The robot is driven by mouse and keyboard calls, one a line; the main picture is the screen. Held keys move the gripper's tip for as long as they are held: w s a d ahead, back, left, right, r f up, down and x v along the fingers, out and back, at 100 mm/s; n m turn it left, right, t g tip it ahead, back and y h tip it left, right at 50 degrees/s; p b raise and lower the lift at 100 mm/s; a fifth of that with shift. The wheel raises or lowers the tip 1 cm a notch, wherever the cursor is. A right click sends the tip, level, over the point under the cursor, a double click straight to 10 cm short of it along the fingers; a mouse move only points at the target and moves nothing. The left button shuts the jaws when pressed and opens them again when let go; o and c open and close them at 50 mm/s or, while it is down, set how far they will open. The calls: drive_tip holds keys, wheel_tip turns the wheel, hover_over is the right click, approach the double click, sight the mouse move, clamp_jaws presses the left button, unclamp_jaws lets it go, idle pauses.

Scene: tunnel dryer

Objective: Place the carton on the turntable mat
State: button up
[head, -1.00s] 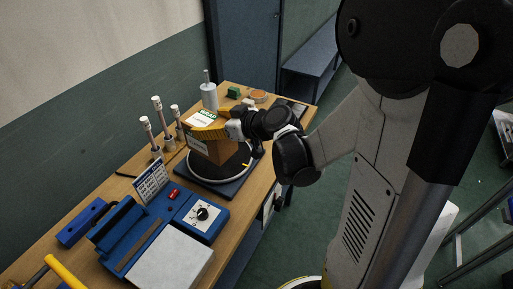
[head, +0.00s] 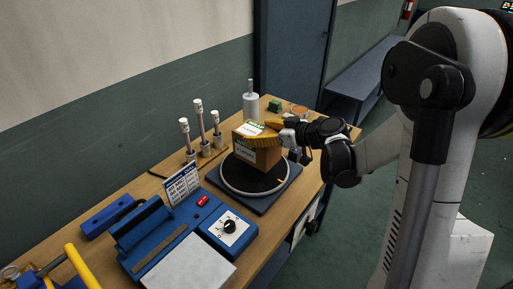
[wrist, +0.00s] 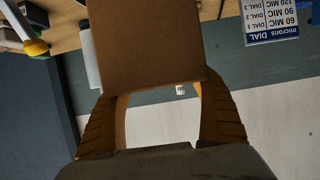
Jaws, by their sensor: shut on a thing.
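The brown carton (head: 267,159) has a white and green label on top and a white label on one side. It is upright over the rear part of the turntable mat (head: 241,183), a black disc with a pale ring on a dark blue square base. I cannot tell whether the carton touches the mat or hangs just above it. My gripper (head: 270,131) has its yellow fingers shut on the upper part of the carton. In the wrist view, the carton (wrist: 146,45) sits between the two fingers, and the mat is hidden.
A blue sealing machine (head: 188,229) with a dial and a sign (head: 182,184) stands in front of the turntable. Several white-topped posts (head: 217,128) stand left of the mat. A grey cylinder (head: 250,106) and a green block (head: 274,105) are behind it.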

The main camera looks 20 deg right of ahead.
drive_tip(key=shift+w+a+f, duration=0.4)
drive_tip(key=shift+a, duration=0.05)
drive_tip(key=shift+f+b, duration=1.05)
drive_tip(key=shift+f, duration=0.95)
drive_tip(key=shift+r, duration=0.1)
